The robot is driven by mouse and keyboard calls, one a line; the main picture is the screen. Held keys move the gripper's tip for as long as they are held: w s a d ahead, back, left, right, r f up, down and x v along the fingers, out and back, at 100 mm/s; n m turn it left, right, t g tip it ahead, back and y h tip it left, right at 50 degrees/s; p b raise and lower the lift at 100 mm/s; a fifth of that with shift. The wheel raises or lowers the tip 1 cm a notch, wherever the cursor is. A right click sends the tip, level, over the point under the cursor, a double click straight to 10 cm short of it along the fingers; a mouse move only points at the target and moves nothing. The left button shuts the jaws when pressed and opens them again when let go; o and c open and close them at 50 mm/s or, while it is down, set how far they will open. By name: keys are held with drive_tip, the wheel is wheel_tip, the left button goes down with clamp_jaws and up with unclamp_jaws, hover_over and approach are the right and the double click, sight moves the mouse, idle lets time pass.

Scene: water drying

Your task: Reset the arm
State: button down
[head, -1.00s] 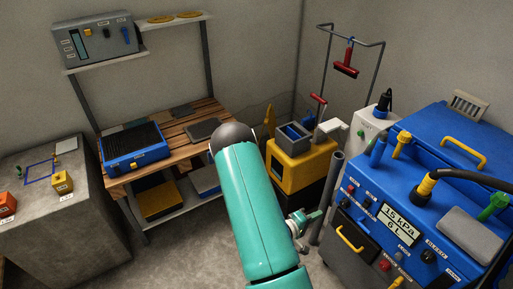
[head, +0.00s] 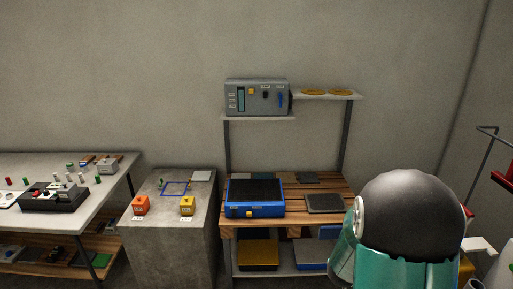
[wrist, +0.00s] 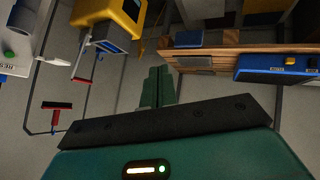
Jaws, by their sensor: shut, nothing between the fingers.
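My arm shows at the right front of the head view, as a teal link with a dark rounded joint on top. It covers the right end of the wooden bench. My gripper (wrist: 155,88) is in the wrist view, its two teal fingers together, shut and empty. It points into open space and touches nothing that I can see. The wrist view looks upside down. My gripper does not show in the head view.
The wooden bench (head: 295,200) carries a blue box (head: 255,211) and a dark flat plate (head: 325,203). A grey instrument (head: 257,97) stands on the shelf above. A concrete block (head: 168,245) and white table (head: 105,190) are at left. A yellow unit (wrist: 118,13) shows in the wrist view.

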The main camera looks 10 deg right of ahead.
drive_tip(key=s+a+r+n+t+y, duration=0.1)
drive_tip(key=s+a+r+y, duration=0.15)
drive_tip(key=a+r, duration=0.6)
drive_tip(key=s+a+r+n+y, duration=0.15)
drive_tip(key=a+r+y, duration=0.25)
drive_tip(key=a+r, duration=0.45)
drive_tip(key=s+a+r+g, duration=0.1)
drive_tip(key=s+a+r, duration=0.2)
drive_tip(key=s, duration=0.5)
drive_tip(key=s+a+r+n+g, duration=0.1)
drive_tip(key=s+a+r, duration=0.2)
drive_tip(key=s, duration=0.5)
drive_tip(key=shift+a+r, duration=0.25)
drive_tip(key=shift+a, duration=0.05)
drive_tip(key=shift+d, duration=0.2)
